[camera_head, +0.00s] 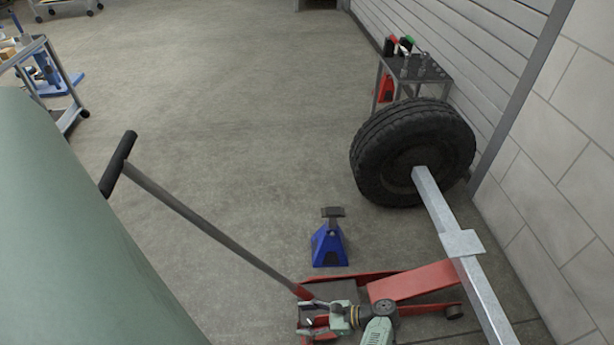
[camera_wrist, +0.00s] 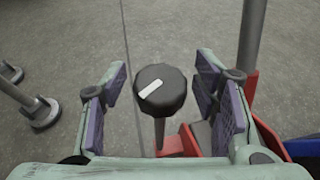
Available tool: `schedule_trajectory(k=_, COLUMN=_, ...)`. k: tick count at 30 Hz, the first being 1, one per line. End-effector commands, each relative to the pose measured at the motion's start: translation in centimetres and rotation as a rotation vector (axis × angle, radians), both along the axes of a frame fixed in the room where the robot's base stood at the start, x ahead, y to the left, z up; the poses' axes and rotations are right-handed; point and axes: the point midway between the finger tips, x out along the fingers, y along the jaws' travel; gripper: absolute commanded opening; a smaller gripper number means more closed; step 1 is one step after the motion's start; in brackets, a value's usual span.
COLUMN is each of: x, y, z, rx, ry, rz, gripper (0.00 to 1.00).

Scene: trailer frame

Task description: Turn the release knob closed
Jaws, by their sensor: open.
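The release knob (camera_wrist: 161,88) is a black, ridged round cap with a white bar mark, on a thin stem above red metal in the wrist view. The bar runs slantwise, from lower left to upper right. My gripper (camera_wrist: 161,95) is open, with one purple-padded finger on each side of the knob and a visible gap on both sides. In the head view my gripper (camera_head: 325,318) is over the rear end of the red floor jack (camera_head: 415,281). The knob cannot be made out there.
The jack's long handle (camera_head: 205,226) slants up to the left. A blue jack stand (camera_head: 329,245) is behind the jack. A grey beam (camera_head: 476,285) with a tire (camera_head: 385,150) is at right, near the wall. Open floor (camera_head: 230,110) lies beyond.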

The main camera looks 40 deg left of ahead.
Motion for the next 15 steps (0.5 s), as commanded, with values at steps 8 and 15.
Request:
schedule_trajectory(k=8, x=0.02, y=-0.01, z=0.02, rx=0.001, ry=-0.001, rz=0.000, gripper=0.48)
schedule_trajectory(k=15, x=0.04, y=-0.01, z=0.02, rx=0.001, ry=-0.001, rz=0.000, gripper=0.32)
